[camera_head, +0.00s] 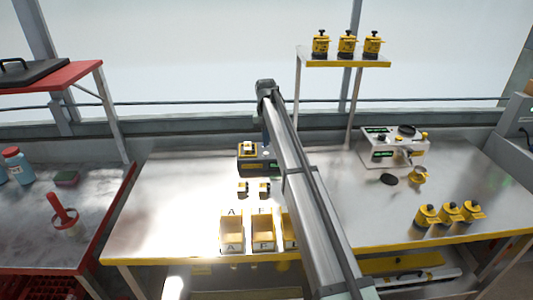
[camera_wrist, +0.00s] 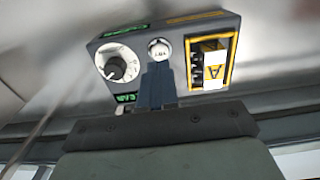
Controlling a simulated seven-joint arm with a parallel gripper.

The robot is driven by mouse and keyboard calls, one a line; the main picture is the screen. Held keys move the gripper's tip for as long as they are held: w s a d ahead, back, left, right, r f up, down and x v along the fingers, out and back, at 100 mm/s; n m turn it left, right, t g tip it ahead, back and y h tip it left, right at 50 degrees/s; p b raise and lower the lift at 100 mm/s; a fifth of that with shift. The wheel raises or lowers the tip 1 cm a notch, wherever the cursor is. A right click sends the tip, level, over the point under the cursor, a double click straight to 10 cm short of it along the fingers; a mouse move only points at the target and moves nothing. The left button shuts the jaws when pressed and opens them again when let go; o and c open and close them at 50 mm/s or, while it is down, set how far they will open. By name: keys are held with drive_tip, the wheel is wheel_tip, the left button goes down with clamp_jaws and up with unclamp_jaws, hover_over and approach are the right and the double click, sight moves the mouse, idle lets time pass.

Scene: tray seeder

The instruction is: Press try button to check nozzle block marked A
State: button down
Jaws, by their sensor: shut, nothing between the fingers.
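The dark grey test device (camera_head: 252,168) stands on the steel table, partly behind my arm. In the wrist view its face (camera_wrist: 143,42) carries a white round button (camera_wrist: 159,47) marked TRY, between a dial (camera_wrist: 117,68) and a yellow-framed slot. A nozzle block (camera_wrist: 214,68) marked A on a yellow label sits in that slot; it also shows on top of the device in the head view (camera_head: 249,148). My gripper (camera_wrist: 158,66) is shut and empty, its fingertips right at the button's edge. I cannot tell whether they touch it.
Two small blocks (camera_head: 243,188) lie in front of the device. Yellow bins (camera_head: 232,250) with letters stand at the table's front, one partly behind my arm. A white machine (camera_head: 395,152) and several yellow-black units (camera_head: 449,214) are at the right.

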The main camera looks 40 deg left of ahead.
sight(266, 153)
wheel_tip(266, 153, up, 4)
drive_tip(key=shift+f, duration=0.15)
idle(0.4)
idle(0.3)
